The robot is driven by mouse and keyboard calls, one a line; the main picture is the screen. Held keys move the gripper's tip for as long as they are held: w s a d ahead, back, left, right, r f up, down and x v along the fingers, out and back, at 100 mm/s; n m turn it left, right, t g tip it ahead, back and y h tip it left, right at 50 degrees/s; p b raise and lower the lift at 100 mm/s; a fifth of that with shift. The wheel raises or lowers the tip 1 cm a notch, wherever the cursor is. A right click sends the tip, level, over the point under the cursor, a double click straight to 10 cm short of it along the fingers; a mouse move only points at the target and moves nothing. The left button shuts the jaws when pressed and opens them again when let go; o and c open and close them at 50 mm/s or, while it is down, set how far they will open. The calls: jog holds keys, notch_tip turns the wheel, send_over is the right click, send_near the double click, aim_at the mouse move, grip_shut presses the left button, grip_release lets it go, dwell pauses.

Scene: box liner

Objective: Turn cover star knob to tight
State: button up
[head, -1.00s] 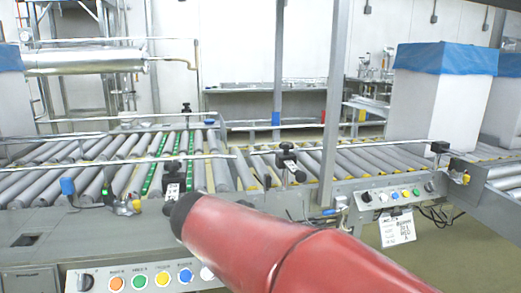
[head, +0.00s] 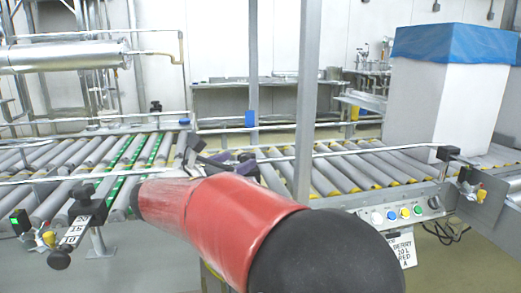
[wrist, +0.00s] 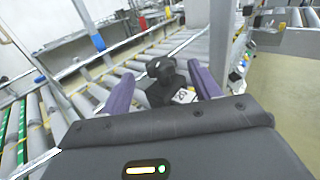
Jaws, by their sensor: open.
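A black knob (wrist: 160,68) sits on a black clamp block (wrist: 167,92) with a white scale label, in the middle of the wrist view. My gripper (wrist: 163,70) is open, with one purple finger on each side of the knob and block. I cannot tell whether either finger touches them. In the head view my gripper (head: 236,161) shows small beyond my red arm, at the guide rail, and the knob there is mostly hidden. Whether this knob is the cover star knob is not readable.
A similar black knob (head: 60,258) and scale block stand at the front left. A grey post (head: 306,100) rises just right of my gripper. Roller conveyors (head: 350,165), a button panel (head: 405,212) and a blue-lined white box (head: 430,110) are to the right.

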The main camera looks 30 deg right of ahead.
aim_at(251, 153)
jog(key=x, duration=0.6)
jog(key=shift+w+d+r, duration=0.15)
jog(key=shift+d, duration=0.1)
jog(key=c, duration=1)
